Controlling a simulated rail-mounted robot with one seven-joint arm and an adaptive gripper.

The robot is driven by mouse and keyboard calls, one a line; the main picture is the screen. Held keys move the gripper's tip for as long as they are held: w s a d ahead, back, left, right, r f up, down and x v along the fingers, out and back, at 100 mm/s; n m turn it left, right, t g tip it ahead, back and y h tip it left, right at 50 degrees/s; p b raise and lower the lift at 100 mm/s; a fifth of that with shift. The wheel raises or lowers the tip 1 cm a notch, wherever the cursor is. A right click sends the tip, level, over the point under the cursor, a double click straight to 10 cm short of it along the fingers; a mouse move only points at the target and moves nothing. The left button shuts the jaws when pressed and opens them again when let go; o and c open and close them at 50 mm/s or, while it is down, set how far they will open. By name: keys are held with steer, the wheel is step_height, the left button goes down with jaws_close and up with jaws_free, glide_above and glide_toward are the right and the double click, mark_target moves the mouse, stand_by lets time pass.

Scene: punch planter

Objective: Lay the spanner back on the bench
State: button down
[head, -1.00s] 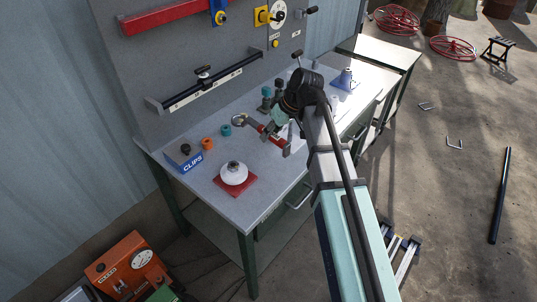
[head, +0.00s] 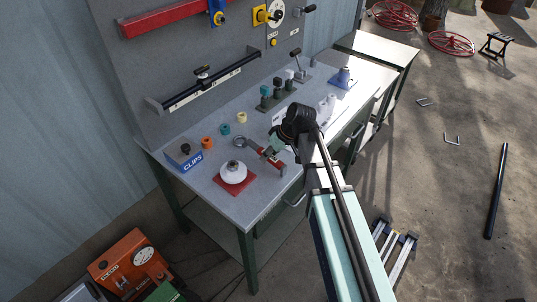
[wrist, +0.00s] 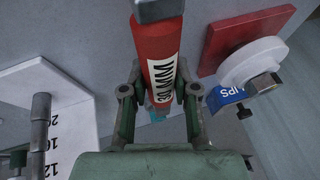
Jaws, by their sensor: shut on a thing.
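The spanner is over the front part of the grey bench (head: 205,185), close to the white knob. I cannot tell how far it is above the surface.
A white round knob (head: 233,172) on a red plate is left of the spanner. A blue CLIPS box (head: 184,157) and orange (head: 208,143), teal (head: 226,130) and yellow (head: 241,118) rings stand behind. A white block with numbers (wrist: 62,120) is left in the wrist view.

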steer(key=c, duration=0.9)
jaws_free()
